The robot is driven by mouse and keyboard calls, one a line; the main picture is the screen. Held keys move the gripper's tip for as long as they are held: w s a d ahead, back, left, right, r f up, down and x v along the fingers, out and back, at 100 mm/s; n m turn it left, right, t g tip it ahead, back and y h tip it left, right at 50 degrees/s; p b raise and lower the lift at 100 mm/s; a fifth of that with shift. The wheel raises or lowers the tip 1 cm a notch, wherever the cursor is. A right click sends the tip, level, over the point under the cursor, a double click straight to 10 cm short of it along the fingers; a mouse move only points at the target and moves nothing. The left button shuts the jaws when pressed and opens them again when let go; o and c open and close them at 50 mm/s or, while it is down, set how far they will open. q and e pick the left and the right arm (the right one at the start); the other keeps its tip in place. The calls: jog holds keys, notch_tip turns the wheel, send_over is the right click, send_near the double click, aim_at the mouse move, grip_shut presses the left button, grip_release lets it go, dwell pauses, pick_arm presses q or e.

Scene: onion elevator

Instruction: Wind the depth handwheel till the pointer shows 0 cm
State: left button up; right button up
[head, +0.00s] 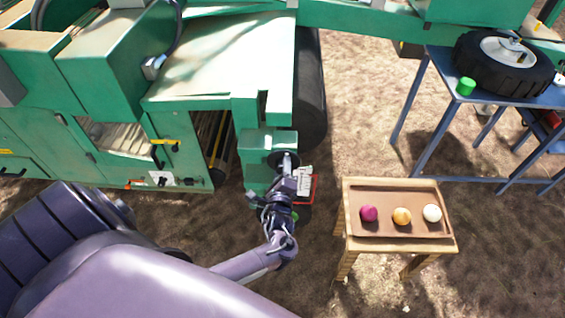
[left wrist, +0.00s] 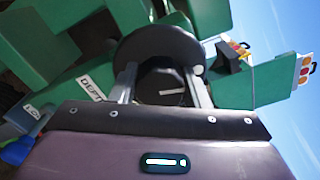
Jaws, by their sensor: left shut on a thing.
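The black depth handwheel (left wrist: 158,42) fills the top middle of the left wrist view. In the head view it is a dark disc (head: 284,157) on the green machine's front bracket, mostly hidden behind my gripper. My left gripper (head: 286,170) reaches it from the front. In the left wrist view the two fingers of my gripper (left wrist: 162,78) stand on either side of the wheel's middle, shut on it. A white label reading "DEPT" (left wrist: 91,88) is beside the wheel. A white scale plate with a red edge (head: 305,181) shows right of the gripper. I cannot read the pointer. My right gripper is not in view.
The green machine (head: 110,75) fills the upper left, with a dark tyre (head: 312,90) behind the bracket. A wooden stand with a tray (head: 385,190) holding three onions is to the right. A blue table (head: 440,110) with a wheel (head: 505,62) is farther back. Bare soil lies between.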

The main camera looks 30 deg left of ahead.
pick_arm(q)
jog(key=shift+f+n, duration=0.1)
jog(key=shift+n, duration=1.1)
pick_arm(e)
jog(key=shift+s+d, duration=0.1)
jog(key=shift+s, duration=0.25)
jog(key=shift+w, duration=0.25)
pick_arm(q)
jog(key=o, duration=1)
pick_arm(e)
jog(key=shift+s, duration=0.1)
